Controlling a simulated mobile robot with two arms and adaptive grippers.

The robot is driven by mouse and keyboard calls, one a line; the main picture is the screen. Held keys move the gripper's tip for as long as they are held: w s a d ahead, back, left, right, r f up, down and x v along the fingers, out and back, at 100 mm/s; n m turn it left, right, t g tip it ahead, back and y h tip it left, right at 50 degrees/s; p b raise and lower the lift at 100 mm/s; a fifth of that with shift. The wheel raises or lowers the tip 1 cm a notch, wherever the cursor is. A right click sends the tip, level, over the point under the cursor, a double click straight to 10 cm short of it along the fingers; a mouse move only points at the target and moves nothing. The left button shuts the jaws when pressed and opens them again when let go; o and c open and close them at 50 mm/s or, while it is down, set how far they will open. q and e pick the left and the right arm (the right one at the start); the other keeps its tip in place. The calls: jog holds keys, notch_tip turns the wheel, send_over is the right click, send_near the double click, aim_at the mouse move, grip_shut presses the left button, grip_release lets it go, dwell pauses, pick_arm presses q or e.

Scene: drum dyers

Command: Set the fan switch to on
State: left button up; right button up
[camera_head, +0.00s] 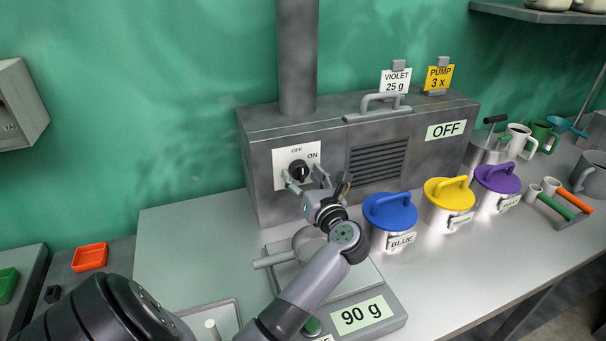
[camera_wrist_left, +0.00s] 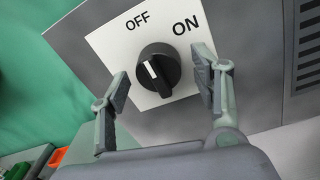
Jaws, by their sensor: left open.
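The fan switch (camera_head: 299,171) is a black round knob on a white plate (camera_head: 281,158) marked OFF and ON, on the front of a grey metal box. In the left wrist view the knob (camera_wrist_left: 159,69) shows a white pointer line aimed toward the OFF label. My left gripper (camera_head: 307,182) is open in front of the plate. In the left wrist view its two fingers (camera_wrist_left: 164,92) stand on either side of the knob, apart from it. The box carries a sign reading OFF (camera_head: 446,130). My right gripper is not in view.
A vent grille (camera_head: 378,163) is right of the switch. Lidded blue (camera_head: 390,211), yellow (camera_head: 449,193) and violet (camera_head: 497,178) pots stand on the bench to the right. A scale reading 90 g (camera_head: 362,315) lies below my left arm. The bench left of the box is clear.

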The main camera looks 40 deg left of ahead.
pick_arm(q)
jog(key=shift+c, duration=0.8)
jog(key=c, duration=0.9)
jog(key=shift+c, duration=0.5)
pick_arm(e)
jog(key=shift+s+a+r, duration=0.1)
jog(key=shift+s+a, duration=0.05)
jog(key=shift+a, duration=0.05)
